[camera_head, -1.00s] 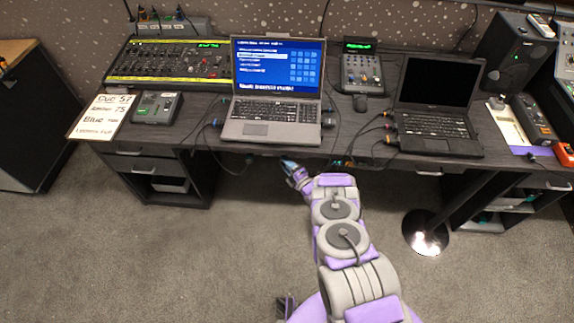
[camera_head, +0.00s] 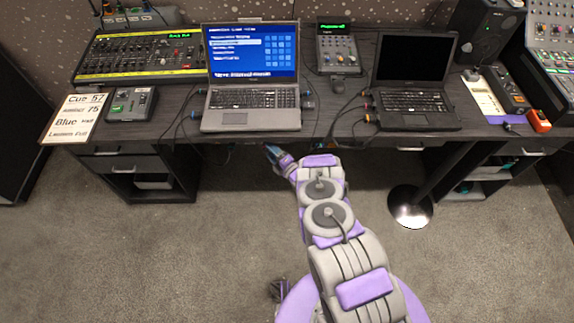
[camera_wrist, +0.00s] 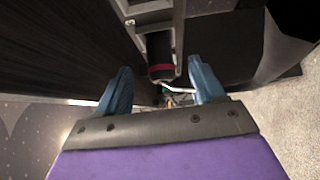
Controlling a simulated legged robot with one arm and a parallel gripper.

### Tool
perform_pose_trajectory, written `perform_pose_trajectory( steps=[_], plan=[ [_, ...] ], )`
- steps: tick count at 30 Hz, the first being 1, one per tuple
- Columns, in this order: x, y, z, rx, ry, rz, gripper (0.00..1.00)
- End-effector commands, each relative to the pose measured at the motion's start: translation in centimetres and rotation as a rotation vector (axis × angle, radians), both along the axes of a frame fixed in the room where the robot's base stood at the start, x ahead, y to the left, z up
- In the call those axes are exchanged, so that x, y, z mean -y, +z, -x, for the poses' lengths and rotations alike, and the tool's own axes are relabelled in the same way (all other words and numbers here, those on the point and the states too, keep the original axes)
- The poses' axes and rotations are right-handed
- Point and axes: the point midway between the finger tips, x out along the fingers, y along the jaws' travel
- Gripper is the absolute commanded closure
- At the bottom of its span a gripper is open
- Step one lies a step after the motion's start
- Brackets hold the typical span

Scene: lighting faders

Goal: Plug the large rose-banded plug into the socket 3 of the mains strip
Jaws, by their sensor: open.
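My gripper (camera_wrist: 159,66) shows two blue fingers, spread apart and empty, in the wrist view. In the head view it (camera_head: 272,152) is at the desk's front edge, below the silver laptop. A dark plug-like body with a rose band (camera_wrist: 161,68) appears beyond and between the fingertips, with no clear contact; it looks like the rose-banded plug. A grey frame (camera_wrist: 180,22) surrounds its far end. A grey strip-like box (camera_head: 140,18) with black plugs stands at the desk's back left in the head view. I cannot make out its socket numbers or confirm it is the mains strip.
The desk (camera_head: 330,128) carries a silver laptop (camera_head: 252,75), a black laptop (camera_head: 412,85) and a lighting console (camera_head: 140,55). Cables hang near its front edge. A round metal stand base (camera_head: 410,207) is on the floor at right. Carpet in front is free.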

Motion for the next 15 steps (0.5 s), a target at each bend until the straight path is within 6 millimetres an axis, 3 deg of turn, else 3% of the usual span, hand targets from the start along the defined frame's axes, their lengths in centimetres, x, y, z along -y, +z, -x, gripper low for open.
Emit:
perform_pose_trajectory(
  steps=[15],
  plan=[
    [7.2,-0.2,8.6,-0.006,-0.006,0.001,0.32]
  ],
)
